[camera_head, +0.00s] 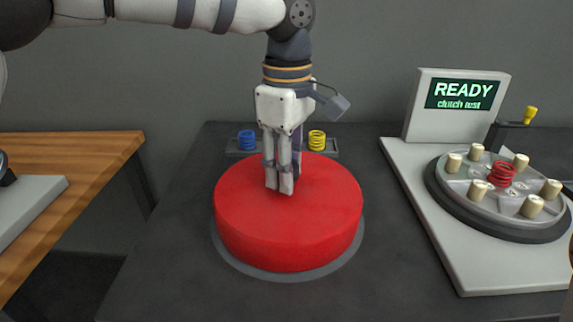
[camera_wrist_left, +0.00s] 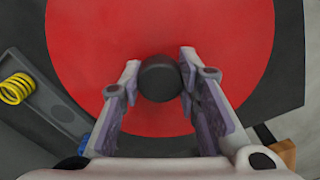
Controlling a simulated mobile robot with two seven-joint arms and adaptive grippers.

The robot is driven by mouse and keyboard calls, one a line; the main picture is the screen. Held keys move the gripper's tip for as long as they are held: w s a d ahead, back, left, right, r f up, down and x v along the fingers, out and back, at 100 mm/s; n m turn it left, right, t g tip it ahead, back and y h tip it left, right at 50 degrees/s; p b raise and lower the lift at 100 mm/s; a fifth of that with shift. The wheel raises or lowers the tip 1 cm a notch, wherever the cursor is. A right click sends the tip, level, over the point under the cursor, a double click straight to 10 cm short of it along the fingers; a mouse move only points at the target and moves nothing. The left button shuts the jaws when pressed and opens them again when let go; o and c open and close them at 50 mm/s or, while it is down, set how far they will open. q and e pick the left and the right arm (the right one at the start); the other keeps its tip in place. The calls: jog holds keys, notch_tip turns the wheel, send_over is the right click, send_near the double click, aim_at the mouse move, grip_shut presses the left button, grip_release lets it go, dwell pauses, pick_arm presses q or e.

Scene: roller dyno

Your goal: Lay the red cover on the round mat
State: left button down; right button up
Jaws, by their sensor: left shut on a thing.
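The red cover (camera_head: 288,222) is a thick round disc with a dark knob (camera_wrist_left: 160,78) on its top. It is over the grey round mat (camera_head: 286,277), whose rim shows around the cover's front and sides. I cannot tell whether its underside touches the mat or is slightly above it. My left gripper (camera_head: 280,186) points down at the cover's top, with its fingers closed on both sides of the knob. The knob is hidden behind the fingers in the head view. The red top also fills much of the left wrist view (camera_wrist_left: 225,40). My right gripper is not in view.
Behind the cover, a shallow grey tray (camera_head: 232,152) holds a blue spring (camera_head: 247,140) and a yellow spring (camera_head: 317,140). At right stands a clutch test unit with a READY screen (camera_head: 465,94) and a disc (camera_head: 476,205) with cream posts. A wooden table (camera_head: 75,160) is at left.

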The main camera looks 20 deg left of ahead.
pick_arm(q)
jog(key=shift+f, duration=0.2)
dwell(0.3)
jog(key=c, duration=0.7)
grip_release()
jog(key=shift+f, duration=0.1)
jog(key=shift+r+p, duration=0.4)
jog(key=shift+r, duration=3.15)
